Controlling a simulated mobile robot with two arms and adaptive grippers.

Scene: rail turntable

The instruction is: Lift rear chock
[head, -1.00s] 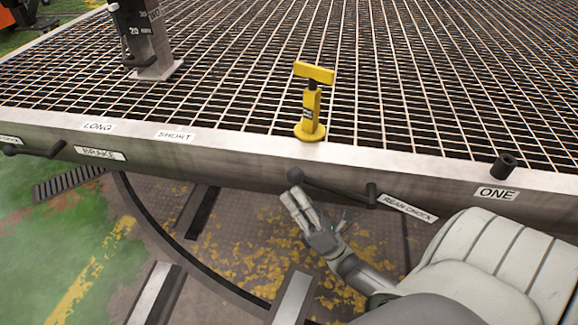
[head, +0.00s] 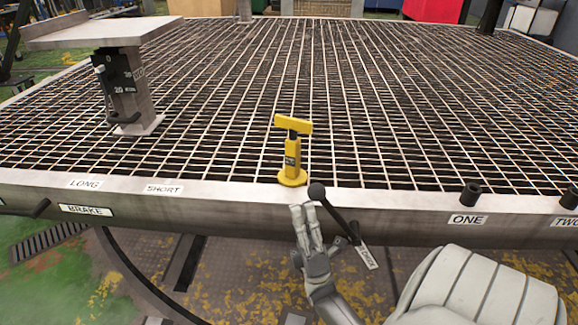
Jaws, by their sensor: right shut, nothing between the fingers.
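The rear chock lever (head: 336,214) is on the front edge of the platform. Its dark round knob (head: 317,190) points up and to the left, and its arm slants down to a pivot at the right. A white label (head: 368,258) ending in "CHOCK" hangs steeply tilted below the pivot. My right gripper (head: 303,214) is shut with nothing in it. Its fingertips are just left of and below the knob; I cannot tell whether they touch the lever. My left gripper is not in view.
A yellow T-handle (head: 293,150) stands on the platform rim (head: 230,190) behind my right gripper. A brake label (head: 87,210) is at the left, and a ONE label (head: 467,219) with dark sockets is at the right. A post with a scale (head: 122,88) stands on the grating.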

